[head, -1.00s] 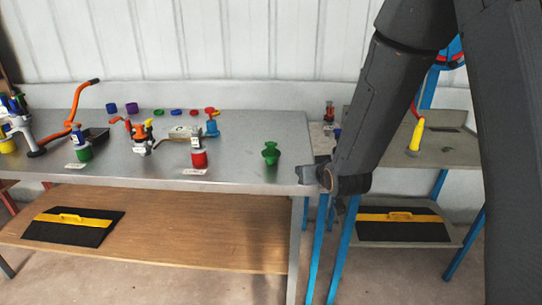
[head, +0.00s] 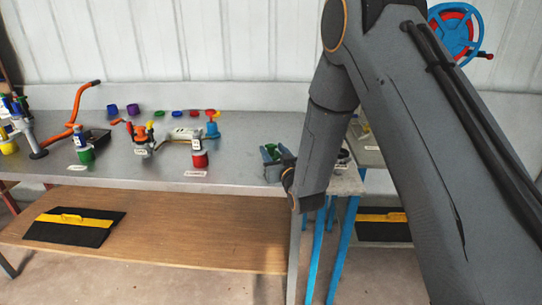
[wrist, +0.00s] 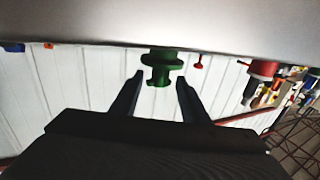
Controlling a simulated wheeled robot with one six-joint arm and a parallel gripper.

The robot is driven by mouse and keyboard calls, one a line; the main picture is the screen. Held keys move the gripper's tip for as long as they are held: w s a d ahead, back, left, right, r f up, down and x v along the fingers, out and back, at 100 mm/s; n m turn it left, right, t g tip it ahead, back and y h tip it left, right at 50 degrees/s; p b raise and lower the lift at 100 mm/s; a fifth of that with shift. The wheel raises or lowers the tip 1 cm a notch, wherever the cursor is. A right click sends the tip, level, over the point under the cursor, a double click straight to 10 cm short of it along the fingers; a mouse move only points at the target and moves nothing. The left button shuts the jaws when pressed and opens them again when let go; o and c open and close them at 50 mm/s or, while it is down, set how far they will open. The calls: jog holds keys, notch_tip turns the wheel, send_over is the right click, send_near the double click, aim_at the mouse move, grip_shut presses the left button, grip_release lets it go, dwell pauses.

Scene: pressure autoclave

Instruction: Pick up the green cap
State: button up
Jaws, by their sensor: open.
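The green cap (wrist: 161,70), a spool-like piece with a wide flange, stands on the grey metal table (head: 235,150) near its right end. The wrist view shows it upside down, with the table top above. My gripper (wrist: 160,78) is open, one dark finger to each side of the cap, with visible gaps on both sides. The fingertips reach about the level of its lower flange in that picture; I cannot tell the exact depth. In the head view, my gripper (head: 273,154) covers most of the cap, and only a bit of green (head: 271,148) shows.
A red-based bottle (head: 200,159) stands left of my gripper. Several coloured rings and caps, among them a flat green one (head: 159,114), lie at the back. Clear table lies between the red-based bottle and my gripper.

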jog(key=shift+x, duration=1.35)
grip_shut()
